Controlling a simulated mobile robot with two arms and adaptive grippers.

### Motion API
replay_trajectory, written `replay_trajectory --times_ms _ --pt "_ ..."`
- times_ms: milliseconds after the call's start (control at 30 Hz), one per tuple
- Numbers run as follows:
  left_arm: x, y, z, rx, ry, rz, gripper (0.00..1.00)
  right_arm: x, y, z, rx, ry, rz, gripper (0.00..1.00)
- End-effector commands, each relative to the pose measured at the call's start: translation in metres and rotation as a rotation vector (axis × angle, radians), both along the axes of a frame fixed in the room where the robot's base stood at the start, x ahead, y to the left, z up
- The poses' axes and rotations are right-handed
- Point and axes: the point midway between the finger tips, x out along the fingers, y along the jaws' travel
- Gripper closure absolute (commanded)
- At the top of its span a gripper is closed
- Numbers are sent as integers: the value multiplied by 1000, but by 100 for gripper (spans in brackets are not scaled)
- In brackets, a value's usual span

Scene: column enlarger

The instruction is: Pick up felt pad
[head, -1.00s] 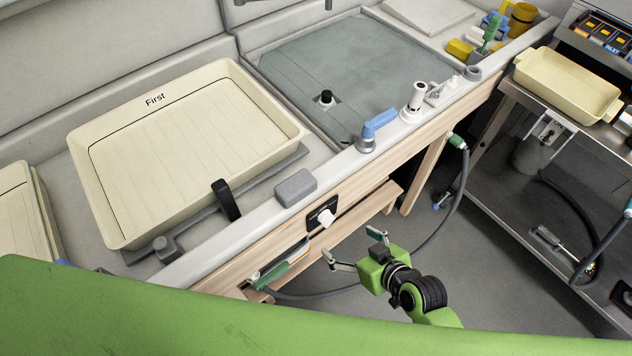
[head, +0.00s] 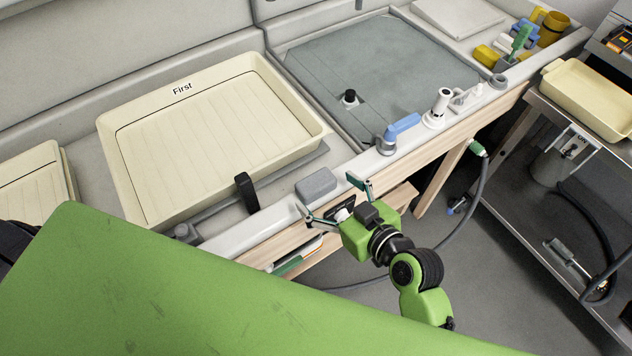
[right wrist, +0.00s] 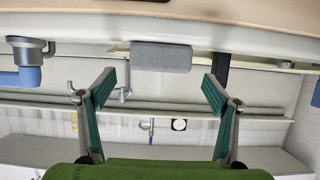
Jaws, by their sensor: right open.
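The felt pad (head: 317,184) is a small grey block with rounded corners. It lies on the pale front ledge of the counter, to the right of the black handle, in the head view. It also shows in the right wrist view (right wrist: 161,57), near the top centre, between and beyond the fingers. My right gripper (head: 333,199) is open and empty, just in front of the pad at the ledge's edge. Its open fingers (right wrist: 158,93) show either side of the pad's line in the wrist view, apart from it. My left gripper is not in view.
A cream tray marked First (head: 215,130) sits left of the pad, with a black handle (head: 246,192) near its front. A blue-handled tap (head: 402,127) and a white fitting (head: 440,107) stand along the ledge to the right. A steel cart (head: 560,200) stands at the right.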

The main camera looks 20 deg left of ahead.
Motion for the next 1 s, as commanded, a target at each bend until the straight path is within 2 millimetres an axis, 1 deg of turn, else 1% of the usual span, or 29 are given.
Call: replay_trajectory --times_ms 167,300,400,533,733,767,800,900,1000 --pt "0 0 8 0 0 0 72 9 12 -2 3 1 -1 18" --pt "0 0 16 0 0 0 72 19 26 -9 2 2 -1 18" --pt "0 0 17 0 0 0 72 26 34 -16 1 1 -2 18" --pt "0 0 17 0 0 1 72 30 38 -19 0 0 -1 18" --pt "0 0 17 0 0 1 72 30 38 -20 0 0 -1 18" --pt "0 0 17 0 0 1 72 30 38 -20 0 0 -1 21" --pt "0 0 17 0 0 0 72 30 38 -20 0 0 -1 31" --pt "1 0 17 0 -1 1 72 30 38 -20 0 0 -1 53" --pt "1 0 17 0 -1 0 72 30 38 -20 0 0 -1 53"
